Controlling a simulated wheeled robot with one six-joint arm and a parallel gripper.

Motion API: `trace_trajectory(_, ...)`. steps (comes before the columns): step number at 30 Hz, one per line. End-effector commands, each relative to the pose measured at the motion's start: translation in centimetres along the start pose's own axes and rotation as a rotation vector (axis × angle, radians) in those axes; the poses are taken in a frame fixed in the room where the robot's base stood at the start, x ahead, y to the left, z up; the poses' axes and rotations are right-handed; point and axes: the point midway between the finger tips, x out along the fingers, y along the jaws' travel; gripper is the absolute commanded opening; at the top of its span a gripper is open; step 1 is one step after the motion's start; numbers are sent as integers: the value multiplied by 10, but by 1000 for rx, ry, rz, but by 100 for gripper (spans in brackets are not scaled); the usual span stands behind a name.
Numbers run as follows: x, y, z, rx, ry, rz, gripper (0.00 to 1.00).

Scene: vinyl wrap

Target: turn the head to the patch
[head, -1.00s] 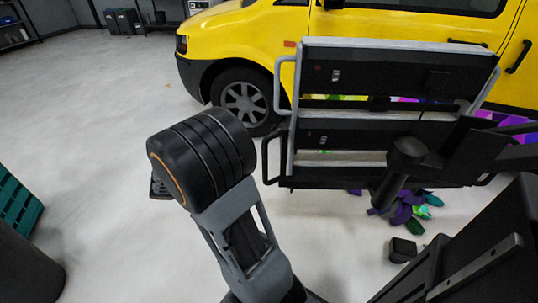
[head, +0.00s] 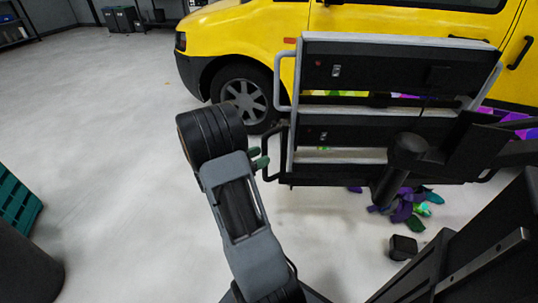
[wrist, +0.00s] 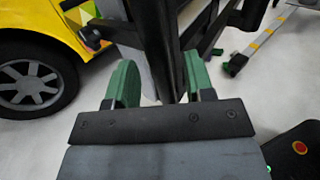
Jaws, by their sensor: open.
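The lamp head (head: 390,75), a black two-panel unit with pale edges, stands in front of the yellow van (head: 240,35) with its back towards me. Grey and black side handles stick out at its left; the lower black handle (head: 271,155) is nearest my gripper. My gripper (head: 258,158) is open, its green fingertips beside that handle. In the wrist view a dark upright part of the lamp (wrist: 155,45) shows between and beyond the fingers (wrist: 160,78); I cannot tell whether they touch it. I cannot make out the patch for certain; the lamp hides much of the van's side.
Purple and green scraps (head: 405,208) lie on the floor below the lamp, near a small black block (head: 403,247). Purple film (head: 510,122) shows behind the lamp at right. A teal crate (head: 18,200) stands at the left. The grey floor (head: 100,130) between is clear.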

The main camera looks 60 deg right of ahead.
Motion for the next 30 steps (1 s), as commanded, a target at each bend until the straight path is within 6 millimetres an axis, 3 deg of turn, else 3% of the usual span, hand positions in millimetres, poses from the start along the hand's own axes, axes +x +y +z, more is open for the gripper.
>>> trace_trajectory(3,18,-1,-1,1,0,-2,48)
trace_trajectory(9,36,0,0,2,1,-1,48)
trace_trajectory(22,41,0,0,1,1,1,48)
trace_trajectory(30,41,0,0,1,1,0,23)
